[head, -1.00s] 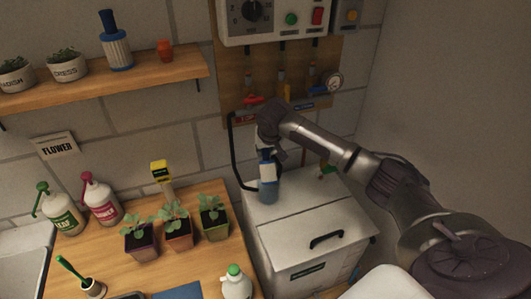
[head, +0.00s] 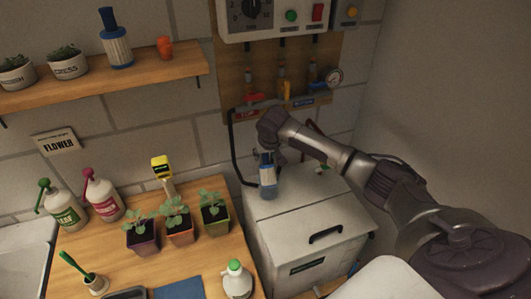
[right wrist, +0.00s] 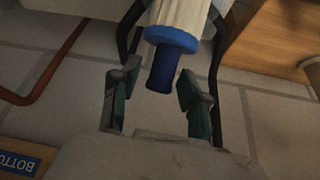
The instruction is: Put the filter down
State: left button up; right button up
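A filter (head: 268,178) with a pale and blue body and a dark blue neck stands upright on the back left of the white box's lid (head: 310,217). My right gripper (head: 268,154) is just above it, pointing down. In the right wrist view, the two fingers of the right gripper (right wrist: 156,88) are apart, on either side of the filter's blue neck (right wrist: 163,70), with a gap visible on at least one side. The filter's far end is cut off in that view. My left gripper is not in view.
A similar filter (head: 116,45) stands on the wall shelf (head: 150,76). A black hose (head: 233,160) and a valve board (head: 255,75) are behind the box. Seedling pots (head: 180,225) stand on the bench to the left. The lid's front is clear.

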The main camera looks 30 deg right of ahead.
aim_at(269, 174)
jog(key=shift+r, duration=0.55)
jog(key=b+v, duration=0.2)
jog(key=v, duration=1)
